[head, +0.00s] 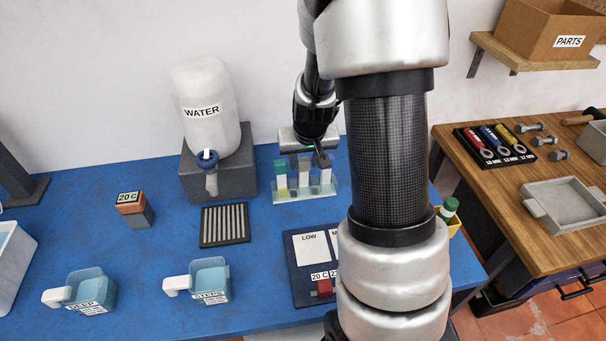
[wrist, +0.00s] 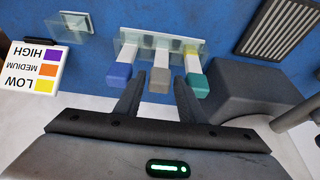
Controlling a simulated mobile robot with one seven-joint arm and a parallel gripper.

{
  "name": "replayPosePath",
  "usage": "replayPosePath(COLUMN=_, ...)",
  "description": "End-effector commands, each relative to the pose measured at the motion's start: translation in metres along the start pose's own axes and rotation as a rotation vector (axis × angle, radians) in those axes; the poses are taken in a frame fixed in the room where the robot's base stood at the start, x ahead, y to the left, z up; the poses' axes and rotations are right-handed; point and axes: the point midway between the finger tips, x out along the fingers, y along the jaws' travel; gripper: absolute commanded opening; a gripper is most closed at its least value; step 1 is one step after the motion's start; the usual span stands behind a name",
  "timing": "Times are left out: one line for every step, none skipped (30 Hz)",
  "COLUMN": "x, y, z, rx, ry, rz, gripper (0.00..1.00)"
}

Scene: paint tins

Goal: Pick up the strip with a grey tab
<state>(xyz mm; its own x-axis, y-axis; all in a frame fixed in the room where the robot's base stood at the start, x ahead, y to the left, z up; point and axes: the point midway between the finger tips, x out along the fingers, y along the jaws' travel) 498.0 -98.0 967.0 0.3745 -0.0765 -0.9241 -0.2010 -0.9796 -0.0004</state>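A clear rack (head: 318,190) on the blue bench holds three upright strips with coloured tabs; it also shows in the wrist view (wrist: 165,42). In the wrist view the grey tab (wrist: 158,82) is in the middle, with a blue-violet tab (wrist: 118,73) to its left and a green tab (wrist: 196,84) to its right. My gripper (wrist: 159,84) is open, its fingers on either side of the grey tab, with gaps visible. Contact cannot be seen. In the head view the green tab (head: 280,165) is at left, and my gripper (head: 315,158) covers part of the other tabs.
A grey stand with a WATER tank (head: 204,100) is close to the left of the rack. A dark slatted mat (head: 225,225) lies in front of it. A LOW/MEDIUM/HIGH colour chart (wrist: 35,68) shows in the wrist view. Labelled cups (head: 209,277) stand at front left.

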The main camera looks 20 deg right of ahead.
Motion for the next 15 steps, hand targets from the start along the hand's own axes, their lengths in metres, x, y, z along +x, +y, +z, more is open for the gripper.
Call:
replayPosePath(x=0.009, y=0.002, z=0.0, rx=0.001, ry=-0.003, rz=0.001, gripper=0.36)
replayPosePath(x=0.013, y=0.001, z=0.0, rx=0.001, ry=-0.003, rz=0.001, gripper=0.36)
replayPosePath(x=0.018, y=0.001, z=0.001, rx=0.001, ry=-0.003, rz=0.0, gripper=0.36)
replayPosePath(x=0.021, y=0.001, z=0.0, rx=0.001, ry=-0.002, rz=0.0, gripper=0.36)
replayPosePath(x=0.022, y=0.001, z=0.0, rx=0.001, ry=-0.001, rz=0.0, gripper=0.36)
replayPosePath(x=0.024, y=0.001, z=-0.001, rx=0.001, ry=0.001, rz=0.0, gripper=0.36)
replayPosePath(x=0.025, y=0.001, z=-0.001, rx=0.001, ry=0.001, rz=0.0, gripper=0.36)
replayPosePath(x=0.025, y=0.001, z=-0.001, rx=0.001, ry=0.001, rz=0.0, gripper=0.36)
replayPosePath(x=0.025, y=0.001, z=-0.001, rx=0.001, ry=0.002, rz=0.0, gripper=0.36)
replayPosePath(x=0.025, y=0.001, z=-0.001, rx=0.001, ry=0.002, rz=0.0, gripper=0.36)
replayPosePath(x=0.025, y=0.001, z=-0.001, rx=0.001, ry=0.002, rz=0.0, gripper=0.36)
replayPosePath(x=0.025, y=0.001, z=-0.001, rx=0.001, ry=0.002, rz=0.0, gripper=0.36)
replayPosePath(x=0.025, y=0.001, z=-0.001, rx=0.0, ry=0.001, rz=0.0, gripper=0.36)
replayPosePath(x=0.025, y=0.001, z=-0.001, rx=0.0, ry=0.001, rz=0.0, gripper=0.33)
replayPosePath(x=0.025, y=0.001, z=-0.001, rx=0.0, ry=0.001, rz=0.0, gripper=0.26)
